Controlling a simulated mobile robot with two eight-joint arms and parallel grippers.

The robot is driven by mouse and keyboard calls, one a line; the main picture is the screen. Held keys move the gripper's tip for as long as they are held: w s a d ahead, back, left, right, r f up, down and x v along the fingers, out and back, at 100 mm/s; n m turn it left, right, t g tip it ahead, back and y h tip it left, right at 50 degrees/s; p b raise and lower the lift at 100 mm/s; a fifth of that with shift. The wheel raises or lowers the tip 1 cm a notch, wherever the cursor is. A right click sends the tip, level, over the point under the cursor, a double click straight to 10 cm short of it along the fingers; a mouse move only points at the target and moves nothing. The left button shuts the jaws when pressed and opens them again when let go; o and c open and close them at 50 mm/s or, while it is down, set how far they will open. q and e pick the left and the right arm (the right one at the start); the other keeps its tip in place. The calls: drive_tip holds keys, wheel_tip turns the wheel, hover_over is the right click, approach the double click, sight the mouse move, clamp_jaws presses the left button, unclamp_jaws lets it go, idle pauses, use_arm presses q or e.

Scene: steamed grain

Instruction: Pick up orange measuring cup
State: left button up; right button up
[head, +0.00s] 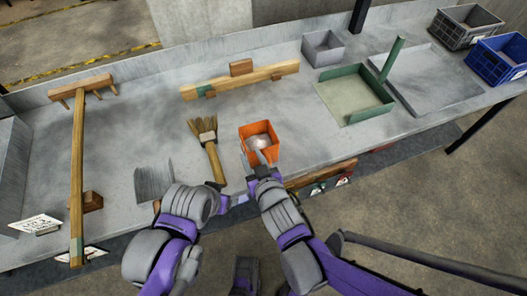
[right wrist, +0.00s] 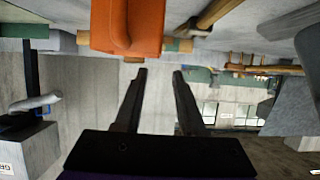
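The orange measuring cup (head: 262,130) stands on the grey workbench near its front edge, with something pale inside. In the right wrist view the orange cup (right wrist: 127,25) shows at the top, beyond the fingertips. My right gripper (head: 254,160) is at the cup's near side in the head view. Its two fingers (right wrist: 158,72) are apart with nothing between them. Whether a finger touches the cup I cannot tell. My left gripper (head: 238,199) is low, left of the right arm, and its fingers are too small to read.
A brush (head: 213,155) and a grey ridged scoop (head: 154,181) lie left of the cup. A green tray (head: 340,113), a grey box (head: 322,48) and a blue crate (head: 497,61) stand to the right. A long wooden tool (head: 77,170) lies far left.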

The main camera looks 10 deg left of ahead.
sight(243, 142)
drive_tip(key=shift+b+x, duration=0.45)
drive_tip(key=shift+x, duration=4.3)
drive_tip(key=shift+s+f, duration=0.1)
drive_tip(key=shift+f, duration=0.05)
clamp_jaws()
